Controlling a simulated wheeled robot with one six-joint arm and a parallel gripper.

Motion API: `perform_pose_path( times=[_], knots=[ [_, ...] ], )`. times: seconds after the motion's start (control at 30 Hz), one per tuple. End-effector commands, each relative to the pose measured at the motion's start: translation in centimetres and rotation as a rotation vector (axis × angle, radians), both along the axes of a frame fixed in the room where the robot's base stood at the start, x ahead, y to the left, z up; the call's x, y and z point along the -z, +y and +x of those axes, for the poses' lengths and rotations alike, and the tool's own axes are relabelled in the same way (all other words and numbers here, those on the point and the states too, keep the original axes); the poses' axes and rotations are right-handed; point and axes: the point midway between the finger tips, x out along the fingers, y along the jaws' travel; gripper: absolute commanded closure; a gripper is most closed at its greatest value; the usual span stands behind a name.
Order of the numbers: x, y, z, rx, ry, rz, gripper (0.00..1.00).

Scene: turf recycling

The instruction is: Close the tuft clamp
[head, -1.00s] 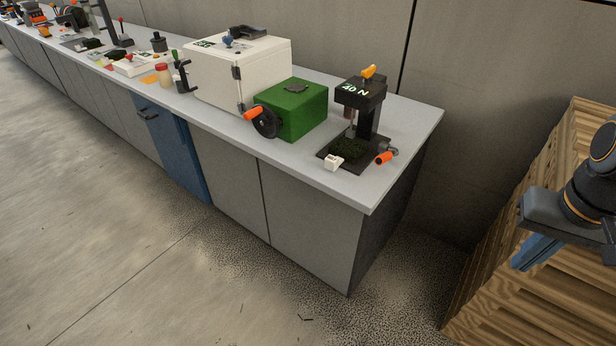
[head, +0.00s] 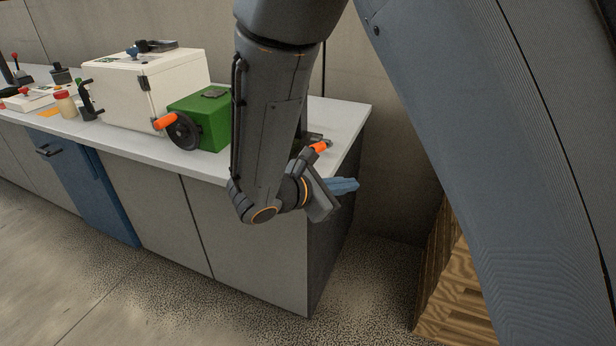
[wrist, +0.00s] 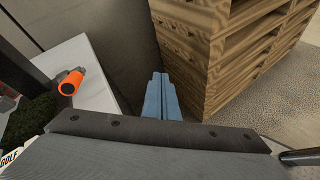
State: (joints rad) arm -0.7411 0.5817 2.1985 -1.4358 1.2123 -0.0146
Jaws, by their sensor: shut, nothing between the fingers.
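The black tuft tester, which seems to carry the clamp, is mostly hidden behind my arm in the head view. Its orange handle (head: 320,147) shows just past my wrist, near the counter's right end. In the wrist view the orange handle (wrist: 71,83) sticks out at left over the white counter, with dark green turf (wrist: 32,118) beside it. My gripper (head: 346,186) has blue fingers held together, empty, off the counter's right end. In the wrist view my gripper (wrist: 160,95) is to the right of the handle and apart from it. Whether the clamp is open cannot be told.
A green box (head: 208,122) with a black handwheel (head: 183,131) stands left of my arm, and a white cabinet (head: 140,92) beyond it. A stack of wooden pallets (wrist: 225,50) stands to the right. Floor lies between the counter (head: 200,168) and pallets.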

Motion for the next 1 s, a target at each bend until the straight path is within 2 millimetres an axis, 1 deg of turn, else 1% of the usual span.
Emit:
perform_pose_path(
  times=[0.03,0.1,0.2,0.3,0.37,0.43,0.57,0.8,1.0],
  knots=[
    [1.1,3.4,1.4,-0.110,-0.033,-0.063,1.00],
    [1.2,7.1,2.6,-0.228,-0.083,-0.127,1.00],
    [1.2,11.1,3.4,-0.346,-0.139,-0.185,1.00],
    [1.1,13.1,3.7,-0.403,-0.168,-0.212,1.00],
    [1.0,13.5,4.0,-0.415,-0.176,-0.218,1.00],
    [0.9,13.3,4.6,-0.418,-0.179,-0.220,1.00],
    [1.2,12.3,6.4,-0.414,-0.176,-0.220,1.00],
    [1.6,10.6,10.2,-0.413,-0.176,-0.218,1.00],
    [1.9,9.7,12.2,-0.413,-0.175,-0.218,1.00]
  ],
)
